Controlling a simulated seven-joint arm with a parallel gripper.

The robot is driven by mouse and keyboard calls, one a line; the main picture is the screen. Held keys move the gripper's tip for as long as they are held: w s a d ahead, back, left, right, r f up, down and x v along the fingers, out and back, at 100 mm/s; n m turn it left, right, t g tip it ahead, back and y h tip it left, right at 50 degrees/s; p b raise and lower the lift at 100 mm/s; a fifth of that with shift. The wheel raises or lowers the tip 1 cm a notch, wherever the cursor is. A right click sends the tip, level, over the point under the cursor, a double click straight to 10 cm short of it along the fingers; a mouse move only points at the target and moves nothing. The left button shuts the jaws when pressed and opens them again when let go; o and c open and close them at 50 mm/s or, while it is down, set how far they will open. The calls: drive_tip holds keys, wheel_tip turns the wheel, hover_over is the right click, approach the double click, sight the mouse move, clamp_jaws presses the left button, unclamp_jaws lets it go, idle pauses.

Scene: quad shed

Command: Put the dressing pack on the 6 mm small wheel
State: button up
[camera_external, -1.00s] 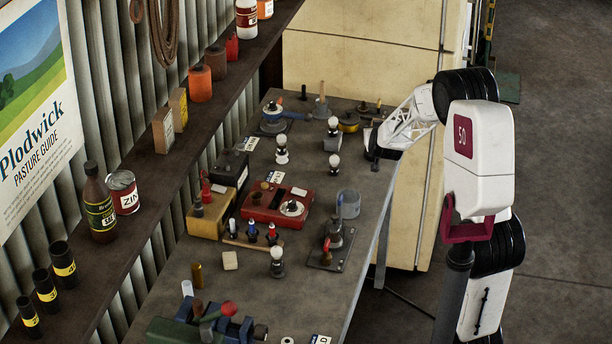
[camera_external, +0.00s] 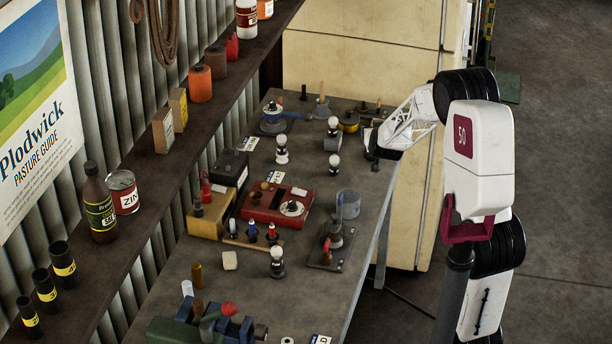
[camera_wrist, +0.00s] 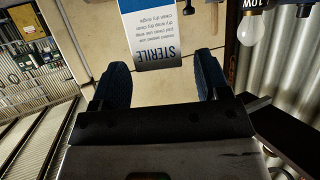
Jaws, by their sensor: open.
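In the wrist view a blue and white pack printed STERILE (camera_wrist: 150,38), which looks like the dressing pack, shows upside down just ahead of my gripper (camera_wrist: 163,78). Its near printed edge lies between the two dark blue fingertips, with gaps on both sides. The fingers are open. In the external view my gripper (camera_external: 372,146) is at the right edge of the far part of the bench. I cannot pick out the pack there. I cannot tell which bench item is the 6 mm small wheel; the labels are too small to read.
The bench (camera_external: 308,275) is crowded. A red device (camera_external: 278,203) stands mid-bench, with bulb-like items around it, one (camera_external: 334,163) near my gripper. A grey cup (camera_external: 348,204) stands by the right edge. In the wrist view a bulb marked 10W (camera_wrist: 250,28) is at right.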

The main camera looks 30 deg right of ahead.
drive_tip(key=v, duration=1.1)
drive_tip(key=shift+s+a, duration=0.15)
drive_tip(key=shift+s, duration=0.15)
drive_tip(key=shift+r, duration=0.15)
idle(0.5)
drive_tip(key=s+a+r+n+g+y, duration=0.2)
drive_tip(key=s+a+r+g+y, duration=0.15)
drive_tip(key=s+a, duration=0.7)
drive_tip(key=s+a+r+n+g+y, duration=0.25)
drive_tip(key=s+a+r, duration=0.2)
drive_tip(key=s, duration=1.15)
drive_tip(key=s+a+g+h, duration=0.1)
drive_tip(key=s+a+g, duration=0.1)
drive_tip(key=s, duration=1.2)
drive_tip(key=shift+f+g, duration=0.2)
drive_tip(key=shift+g, duration=0.7)
